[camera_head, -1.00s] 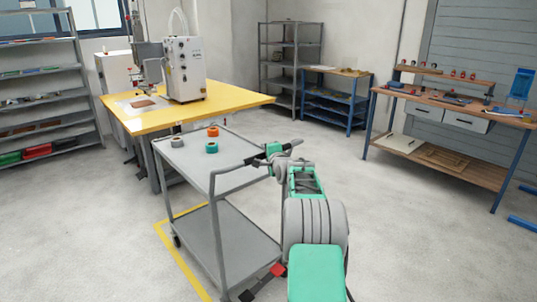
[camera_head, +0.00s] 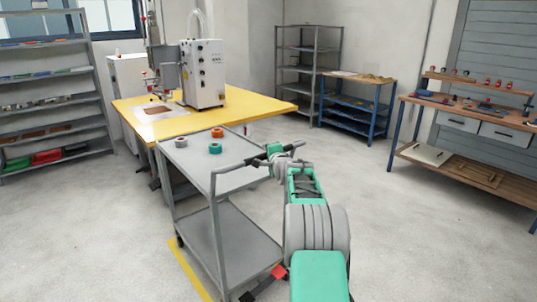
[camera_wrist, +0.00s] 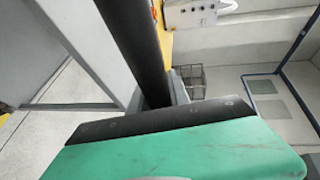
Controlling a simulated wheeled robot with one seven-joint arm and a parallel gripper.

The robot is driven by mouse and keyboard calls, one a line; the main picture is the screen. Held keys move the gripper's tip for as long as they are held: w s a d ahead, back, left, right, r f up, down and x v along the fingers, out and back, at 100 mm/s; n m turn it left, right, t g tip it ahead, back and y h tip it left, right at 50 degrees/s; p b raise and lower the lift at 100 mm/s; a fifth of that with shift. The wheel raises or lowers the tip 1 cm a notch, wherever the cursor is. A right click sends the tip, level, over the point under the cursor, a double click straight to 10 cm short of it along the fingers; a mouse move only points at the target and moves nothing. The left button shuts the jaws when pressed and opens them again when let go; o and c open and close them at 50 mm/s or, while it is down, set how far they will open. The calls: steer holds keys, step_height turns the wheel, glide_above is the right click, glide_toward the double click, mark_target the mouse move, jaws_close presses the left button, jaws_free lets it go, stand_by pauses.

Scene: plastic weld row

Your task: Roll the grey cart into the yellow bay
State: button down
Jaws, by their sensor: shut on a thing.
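The grey cart (camera_head: 240,176) stands upright in the head view, with two shelves. My gripper (camera_head: 270,155) is at its near right end, shut on the black push handle. In the wrist view the dark handle bar (camera_wrist: 135,45) runs down to my green gripper body; the fingertips are hidden. The yellow bay shows as a floor line (camera_head: 188,268) along the cart's left side, close to its far left wheel. The rest of the outline is hidden or out of view.
Grey, teal (camera_head: 215,148) and orange (camera_head: 217,132) rolls stand on the cart's top. A yellow-topped table (camera_head: 250,110) with a white machine (camera_head: 203,75) stands just beyond. A workbench (camera_head: 470,125) is at right. Open floor (camera_head: 420,230) lies right of my arm.

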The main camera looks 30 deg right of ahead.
steer(key=shift+w, duration=0.25)
steer(key=c, duration=1.2)
jaws_free()
steer(key=shift+c, duration=0.2)
steer(key=v, duration=0.8)
steer(key=shift+d, duration=0.1)
